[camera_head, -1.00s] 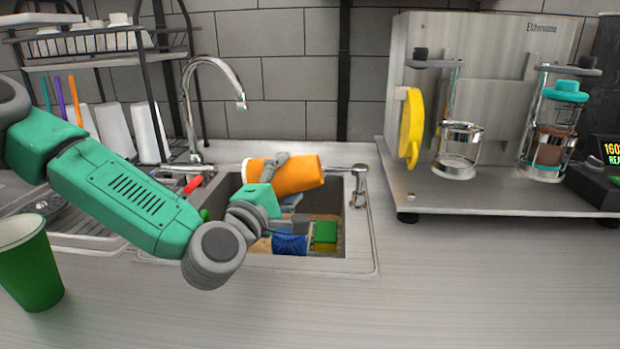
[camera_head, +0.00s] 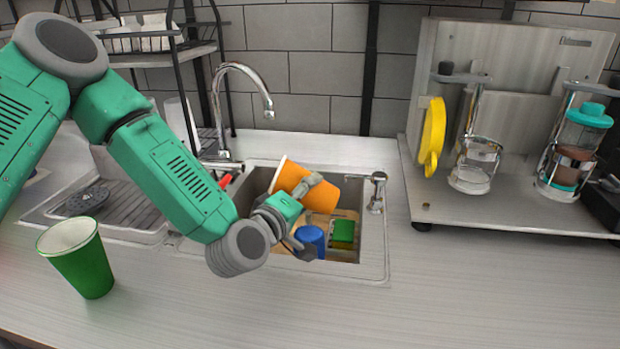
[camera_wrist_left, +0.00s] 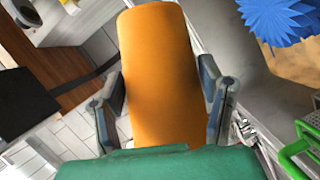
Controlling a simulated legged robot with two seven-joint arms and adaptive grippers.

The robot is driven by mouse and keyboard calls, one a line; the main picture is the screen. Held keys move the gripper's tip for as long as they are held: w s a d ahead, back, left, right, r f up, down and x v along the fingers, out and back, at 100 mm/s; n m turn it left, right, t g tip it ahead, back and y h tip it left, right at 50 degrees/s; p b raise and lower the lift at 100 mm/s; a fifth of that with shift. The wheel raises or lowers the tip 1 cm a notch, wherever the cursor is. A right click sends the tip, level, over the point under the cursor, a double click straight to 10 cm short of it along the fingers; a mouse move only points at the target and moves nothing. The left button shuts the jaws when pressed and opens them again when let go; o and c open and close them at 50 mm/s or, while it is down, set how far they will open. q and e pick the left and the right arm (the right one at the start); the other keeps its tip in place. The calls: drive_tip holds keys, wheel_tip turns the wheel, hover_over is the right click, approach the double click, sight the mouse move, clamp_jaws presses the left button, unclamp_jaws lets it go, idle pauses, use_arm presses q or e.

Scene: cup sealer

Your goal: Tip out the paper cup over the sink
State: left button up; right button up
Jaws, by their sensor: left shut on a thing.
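The orange paper cup (camera_head: 325,194) is over the sink (camera_head: 376,250), lying on its side with its white rim to the left and its body sloping down to the right. The opening and any contents are hidden. My left gripper (camera_head: 308,186) is shut around the cup's side. In the left wrist view the cup (camera_wrist_left: 160,75) fills the space between the two fingers (camera_wrist_left: 164,100). My right gripper is out of view.
The sink holds a blue item (camera_head: 311,240) and a green-and-yellow block (camera_head: 343,232). A tall faucet (camera_head: 240,68) stands behind left, a small tap (camera_head: 376,190) at right. A green cup (camera_head: 82,262) stands front left. The sealer stand (camera_head: 520,210) is right.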

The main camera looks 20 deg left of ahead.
sight(283, 178)
use_arm(q)
drive_tip(key=a+m+p, duration=0.1)
drive_tip(key=p, duration=0.1)
drive_tip(key=a+r+m+g+y+p, duration=0.1)
drive_tip(key=a+m+p, duration=0.1)
drive_tip(key=p, duration=0.1)
drive_tip(key=shift+s+a+r+p, duration=0.1)
drive_tip(key=shift+s+p, duration=0.1)
drive_tip(key=shift+p, duration=0.15)
drive_tip(key=r+m+p, duration=0.1)
drive_tip(key=p, duration=0.1)
drive_tip(key=r+m+g+y+p, duration=0.1)
drive_tip(key=p, duration=0.1)
drive_tip(key=r+m+y+p, duration=0.1)
drive_tip(key=p, duration=0.1)
drive_tip(key=shift+s+a+g, duration=0.25)
drive_tip(key=shift+s+g, duration=0.05)
drive_tip(key=a+m, duration=0.1)
drive_tip(key=r+y, duration=0.1)
drive_tip(key=a+m, duration=0.1)
drive_tip(key=shift+s+a+r+m+g, duration=0.15)
drive_tip(key=shift+s+a+m+g, duration=0.15)
drive_tip(key=shift+s+a+r+m+y, duration=0.15)
drive_tip(key=shift+a+r+m+y, duration=0.3)
drive_tip(key=shift+a+y, duration=0.2)
drive_tip(key=shift+d, duration=0.35)
drive_tip(key=shift+a, duration=0.15)
